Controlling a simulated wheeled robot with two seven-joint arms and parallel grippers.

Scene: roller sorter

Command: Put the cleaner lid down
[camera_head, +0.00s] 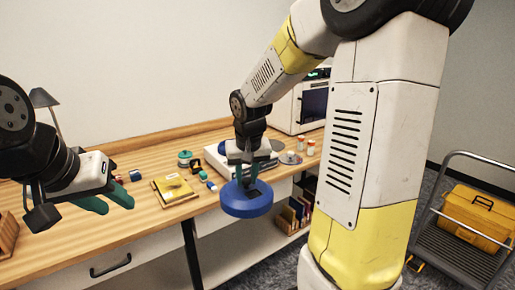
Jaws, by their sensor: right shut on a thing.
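The cleaner lid (246,203), a round blue disc, hangs from my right gripper (246,178). The gripper points down and is shut on the lid's top. The lid is in the air, in front of the table's front edge in the picture, apart from the tabletop. My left gripper (106,199) is at the left, over the wooden table (150,225).
A white box-shaped device (240,160) stands behind my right gripper. A yellow tray (174,189), a green-topped container (185,158) and small blue and red pieces lie on the table. A cart with a yellow toolbox (478,217) stands at right.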

